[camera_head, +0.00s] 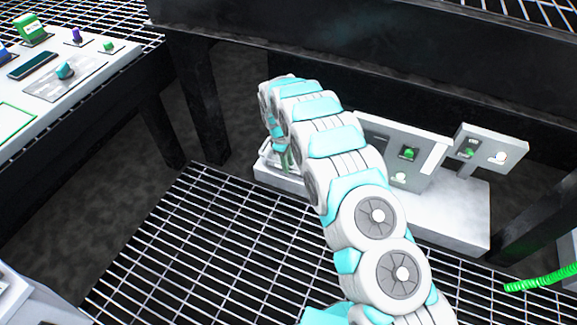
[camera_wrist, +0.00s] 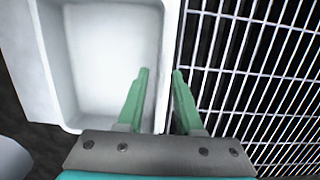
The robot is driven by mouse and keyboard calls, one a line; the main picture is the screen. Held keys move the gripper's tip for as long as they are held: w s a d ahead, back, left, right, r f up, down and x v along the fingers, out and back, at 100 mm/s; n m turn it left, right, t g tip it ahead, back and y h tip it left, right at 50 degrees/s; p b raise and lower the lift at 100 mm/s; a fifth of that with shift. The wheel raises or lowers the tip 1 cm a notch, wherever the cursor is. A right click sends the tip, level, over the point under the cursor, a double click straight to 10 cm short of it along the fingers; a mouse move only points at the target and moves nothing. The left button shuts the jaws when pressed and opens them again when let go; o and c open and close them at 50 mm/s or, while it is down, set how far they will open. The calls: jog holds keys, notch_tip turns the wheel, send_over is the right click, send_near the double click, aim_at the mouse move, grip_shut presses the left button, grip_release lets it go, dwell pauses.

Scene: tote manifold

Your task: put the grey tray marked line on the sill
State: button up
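A pale grey-white tray (camera_wrist: 108,55) with raised walls fills the left of the wrist view. No marking can be read on it. My gripper (camera_wrist: 161,72) has two green fingers spread apart at the tray's right wall. One finger is over the inside of the tray, the other just outside, with the rim between them. A gap shows beside the inner finger. In the head view, my gripper (camera_head: 285,162) points down at a pale tray-like thing (camera_head: 276,178), partly hidden by my arm. I cannot tell which surface is the sill.
A white unit with upright panels (camera_head: 437,158) and a green knob (camera_head: 409,153) stands right of my arm. A dark beam (camera_head: 350,50) crosses behind. A table (camera_head: 110,70) with controls is at the upper left. A green hose (camera_head: 540,281) lies at right.

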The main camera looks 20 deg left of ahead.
jog(key=r, duration=0.5)
jog(key=shift+a+r+p, duration=0.35)
jog(key=shift+a+r, duration=0.05)
